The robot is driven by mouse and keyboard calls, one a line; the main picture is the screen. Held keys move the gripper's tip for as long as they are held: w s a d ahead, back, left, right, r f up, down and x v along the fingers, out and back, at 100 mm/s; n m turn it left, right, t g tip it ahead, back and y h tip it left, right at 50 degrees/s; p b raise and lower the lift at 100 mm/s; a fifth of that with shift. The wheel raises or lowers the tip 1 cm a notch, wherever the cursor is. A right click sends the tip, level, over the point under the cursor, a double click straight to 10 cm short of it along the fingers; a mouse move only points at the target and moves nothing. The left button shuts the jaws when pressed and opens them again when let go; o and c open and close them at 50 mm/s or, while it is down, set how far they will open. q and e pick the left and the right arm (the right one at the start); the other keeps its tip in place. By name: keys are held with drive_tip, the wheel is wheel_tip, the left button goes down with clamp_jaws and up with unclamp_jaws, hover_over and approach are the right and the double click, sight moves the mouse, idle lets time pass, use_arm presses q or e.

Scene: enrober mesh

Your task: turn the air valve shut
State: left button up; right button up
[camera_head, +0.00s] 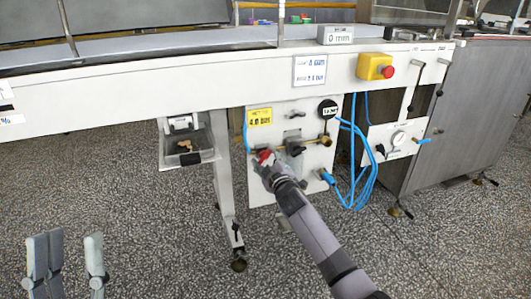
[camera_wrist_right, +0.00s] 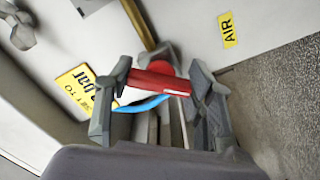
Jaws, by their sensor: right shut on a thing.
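The air valve's red handle (camera_head: 264,156) is on the brass pipe of the white panel under the machine. In the right wrist view the handle (camera_wrist_right: 160,82) lies crosswise between the two grey fingers. My right gripper (camera_head: 267,163) reaches up to the panel and is shut on this handle, hiding part of the valve body. In the wrist view the fingers (camera_wrist_right: 161,90) sit at either end of the red bar. My left gripper (camera_head: 68,262) is at the lower left, its fingers apart and empty, away from the panel.
Blue hoses (camera_head: 362,175) hang to the right. A machine leg (camera_head: 226,190) stands left. A yellow AIR label (camera_wrist_right: 229,29) is beside the pipe. The speckled floor is clear in front.

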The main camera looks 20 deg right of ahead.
drive_tip(key=n+p, duration=0.1)
drive_tip(key=n, duration=0.2)
drive_tip(key=shift+n, duration=0.4)
use_arm(q)
drive_tip(key=w+f+g+y, duration=0.1)
drive_tip(key=w+f+g, duration=0.3)
drive_tip(key=w+f, duration=0.1)
drive_tip(key=shift+w+d+y, duration=0.25)
drive_tip(key=shift+d+y, duration=0.05)
drive_tip(key=shift+d, duration=0.1)
use_arm(e)
drive_tip(key=shift+n, duration=1.9)
use_arm(q)
drive_tip(key=shift+f, duration=0.1)
use_arm(e)
drive_tip(key=o, duration=1.2)
use_arm(q)
drive_tip(key=shift+w, duration=0.1)
use_arm(e)
drive_tip(key=s, duration=1.2)
drive_tip(key=shift+d, duration=0.15)
